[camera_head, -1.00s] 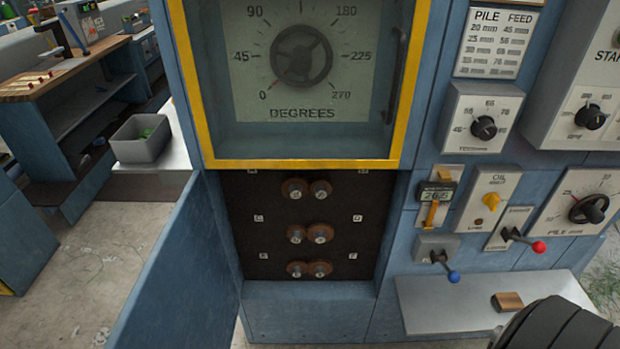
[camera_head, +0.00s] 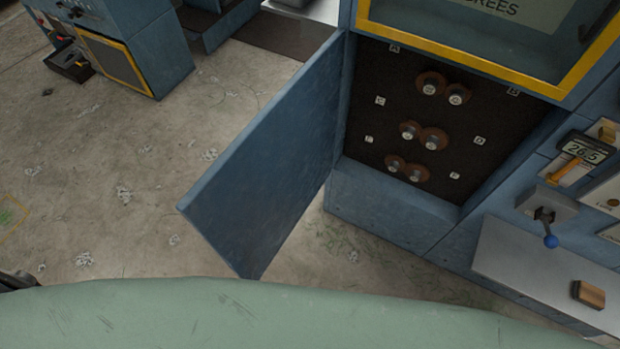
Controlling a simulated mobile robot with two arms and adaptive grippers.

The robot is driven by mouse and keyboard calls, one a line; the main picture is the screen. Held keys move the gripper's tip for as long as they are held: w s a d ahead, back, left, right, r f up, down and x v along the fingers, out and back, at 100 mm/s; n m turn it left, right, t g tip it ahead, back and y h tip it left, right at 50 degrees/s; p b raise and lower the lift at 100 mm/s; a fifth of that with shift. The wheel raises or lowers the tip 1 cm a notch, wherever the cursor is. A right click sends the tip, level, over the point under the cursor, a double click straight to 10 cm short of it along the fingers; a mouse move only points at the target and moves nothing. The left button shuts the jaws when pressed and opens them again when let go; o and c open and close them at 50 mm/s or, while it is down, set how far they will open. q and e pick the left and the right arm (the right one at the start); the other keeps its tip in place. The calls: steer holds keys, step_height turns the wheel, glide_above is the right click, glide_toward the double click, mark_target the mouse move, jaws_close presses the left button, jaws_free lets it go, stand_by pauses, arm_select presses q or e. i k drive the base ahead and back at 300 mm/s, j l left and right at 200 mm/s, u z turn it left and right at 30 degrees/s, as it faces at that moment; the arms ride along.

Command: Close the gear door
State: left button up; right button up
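The gear door (camera_head: 265,150) is a flat blue panel, hinged at the left side of the gear compartment (camera_head: 400,110) in the blue machine. It stands wide open, swung out toward me and to the left. Inside the dark compartment, several brown gears with metal hubs sit in pairs on a back plate with small lettered labels. Neither of my grippers can be made out. A small dark part shows at the lower left edge, too cut off to identify.
A yellow-framed window (camera_head: 480,45) is above the compartment. To the right are a lever with a blue knob (camera_head: 550,241), a digital readout (camera_head: 581,150) and a grey shelf with a wooden block (camera_head: 588,294). Bare concrete floor (camera_head: 140,160) lies left of the door. A pale green surface fills the bottom.

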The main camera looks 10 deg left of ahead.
mark_target(245, 207)
steer(key=j+z, duration=0.35)
steer(key=k+j+z, duration=0.3)
steer(key=j+z, duration=0.35)
steer(key=k+j+z, duration=0.1)
steer(key=k+j, duration=0.2)
steer(key=j, duration=0.2)
steer(key=k+j, duration=0.3)
steer(key=j, duration=0.15)
steer(key=k+j+z, duration=0.15)
steer(key=k+j, duration=0.15)
steer(key=j, duration=0.15)
steer(key=i+j+z, duration=0.45)
steer(key=i+j, duration=0.45)
